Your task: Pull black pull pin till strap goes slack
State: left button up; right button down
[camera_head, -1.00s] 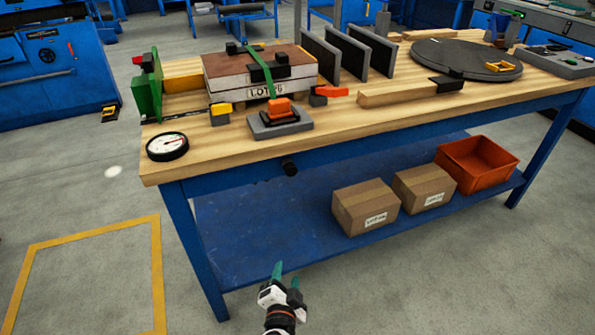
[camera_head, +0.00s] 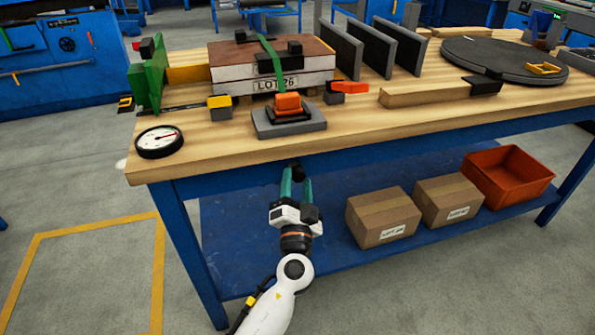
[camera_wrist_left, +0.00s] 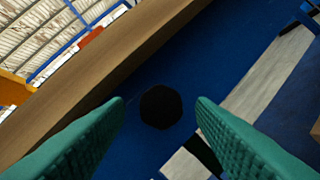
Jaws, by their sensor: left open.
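The black pull pin (camera_head: 298,171) sticks out from the blue front rail under the table's edge. In the left wrist view the round black pin head (camera_wrist_left: 161,107) sits between my two teal fingers, just beyond their tips. My left gripper (camera_head: 296,172) is open and its fingertips are close to the pin. I see no contact. The green strap (camera_head: 268,52) runs over the panel stack (camera_head: 297,86) down to an orange buckle (camera_head: 288,104) on a grey block. The strap looks taut. My right gripper is not in view.
A round gauge (camera_head: 159,141) stands at the table's left front corner. Cardboard boxes (camera_head: 383,217) and an orange bin (camera_head: 507,178) sit on the lower shelf, right of my left arm. The floor in front is clear.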

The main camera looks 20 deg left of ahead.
pick_arm(q)
jog(key=shift+x, duration=1.35)
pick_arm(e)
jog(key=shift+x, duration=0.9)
pick_arm(q)
jog(key=shift+c, duration=0.5)
grip_shut()
